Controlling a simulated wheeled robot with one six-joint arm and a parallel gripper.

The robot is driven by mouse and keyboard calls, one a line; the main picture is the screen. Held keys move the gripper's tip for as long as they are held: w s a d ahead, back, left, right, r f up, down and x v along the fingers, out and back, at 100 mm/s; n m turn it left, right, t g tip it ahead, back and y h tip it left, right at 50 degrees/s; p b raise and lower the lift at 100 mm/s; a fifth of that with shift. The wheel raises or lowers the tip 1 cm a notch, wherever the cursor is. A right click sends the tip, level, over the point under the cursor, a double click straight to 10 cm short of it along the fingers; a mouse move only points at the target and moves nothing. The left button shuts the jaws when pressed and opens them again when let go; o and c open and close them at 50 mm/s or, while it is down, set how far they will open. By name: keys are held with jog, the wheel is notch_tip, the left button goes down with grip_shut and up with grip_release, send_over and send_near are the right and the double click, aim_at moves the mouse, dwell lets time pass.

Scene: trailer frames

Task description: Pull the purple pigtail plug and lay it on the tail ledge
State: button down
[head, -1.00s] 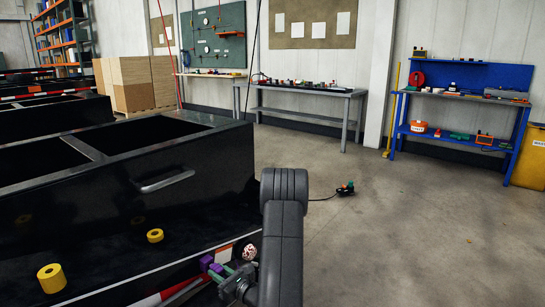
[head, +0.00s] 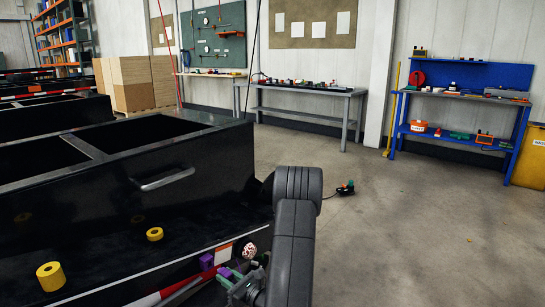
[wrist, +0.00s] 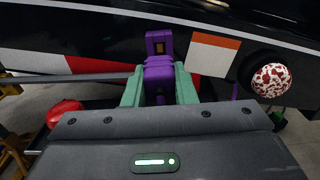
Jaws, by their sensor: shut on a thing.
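My gripper (wrist: 158,92) is shut on the purple plug (wrist: 158,76), with a green finger on each side of it. A second purple block (wrist: 158,42), likely the socket, stands just beyond it on the trailer's tail face. I cannot tell from the wrist view whether the two still touch. In the head view the purple socket (head: 206,262) sits left of my gripper (head: 232,276), low on the trailer's tail. The dark tail ledge (head: 105,263) lies to the left, above the striped bar.
Yellow rings (head: 50,275) and (head: 155,234) sit on the ledge. A red-and-white speckled ball (wrist: 271,79) is right of the plug. A red round thing (wrist: 65,112) is at left. A black cable with a green-orange connector (head: 345,188) lies on open floor.

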aim_at(209, 306)
jog(key=shift+s+d, duration=0.3)
jog(key=shift+d, duration=0.05)
jog(key=shift+a, duration=0.1)
jog(key=a+f+h, duration=0.1)
jog(key=a, duration=0.1)
jog(key=s+a+f+g+h+p, duration=0.1)
jog(key=a, duration=0.1)
jog(key=s+a+f+g+p, duration=0.1)
jog(key=a, duration=0.1)
jog(key=shift+a+f+h, duration=0.4)
notch_tip(209, 306, down, 3)
jog(key=shift+a+r+b, duration=0.15)
jog(key=shift+r+b, duration=0.05)
jog(key=shift+b, duration=0.65)
jog(key=shift+f+b, duration=0.55)
jog(key=shift+f, duration=0.05)
jog(key=c, duration=0.6)
grip_release()
jog(key=shift+r, duration=0.15)
